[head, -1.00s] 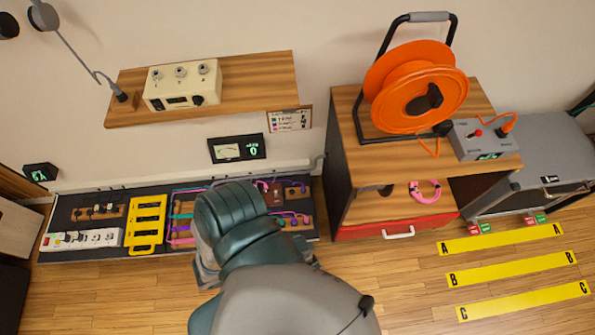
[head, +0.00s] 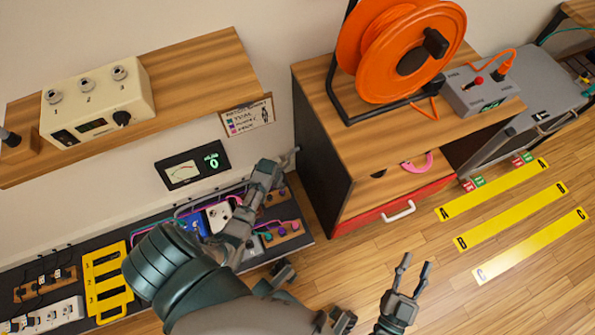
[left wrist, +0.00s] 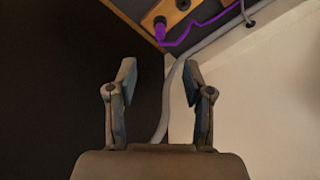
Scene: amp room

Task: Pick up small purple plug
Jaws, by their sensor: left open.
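The small purple plug (left wrist: 160,30) sits in a wooden block (left wrist: 175,12) at the top of the left wrist view, with a purple cable running right from it. My left gripper (left wrist: 160,80) is open and empty there, its fingertips apart from the plug. In the head view my left gripper (head: 282,165) is over the back of the cable board beside the cabinet, and my arm covers part of the board. My right gripper (head: 414,267) is open and empty over the floor in front of the cabinet.
A wooden cabinet (head: 320,160) with an orange cable reel (head: 400,45) stands right of the board. A shelf (head: 200,75) with a cream control box (head: 98,98) hangs above. A grey cable (left wrist: 172,95) crosses between my left fingers. Yellow floor strips (head: 490,190) lie at right.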

